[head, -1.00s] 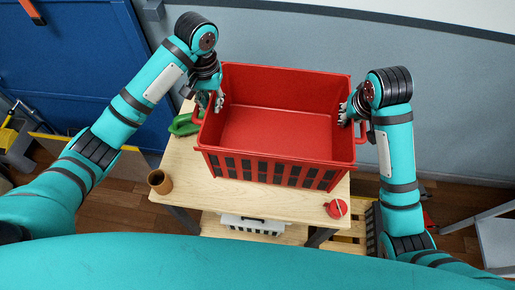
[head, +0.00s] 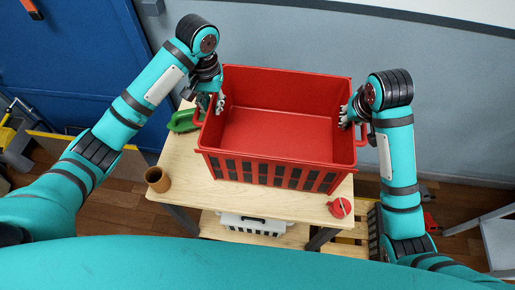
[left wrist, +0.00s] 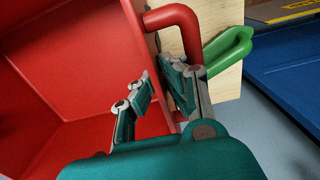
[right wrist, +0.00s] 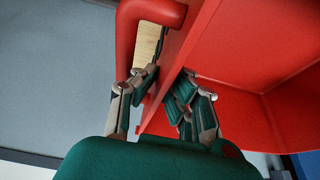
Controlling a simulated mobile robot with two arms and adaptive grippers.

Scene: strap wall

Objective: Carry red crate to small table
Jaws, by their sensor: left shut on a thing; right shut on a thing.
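The red crate (head: 276,130) is empty and upright above the small wooden table (head: 185,165); I cannot tell whether its base touches the tabletop. My left gripper (head: 212,103) is shut on the crate's left side wall by the red handle (left wrist: 180,20), with one finger inside the crate. My right gripper (head: 352,113) is shut on the opposite side wall by its handle (right wrist: 150,15). The crate also shows in the left wrist view (left wrist: 75,65) and the right wrist view (right wrist: 265,45). The crate hides much of the tabletop.
A brown cup (head: 157,180) stands at the table's left front. A green object (head: 184,121) lies at the left behind it. A red round item (head: 340,207) lies at the right front corner. A white case (head: 252,224) sits on a lower shelf. A wall stands behind.

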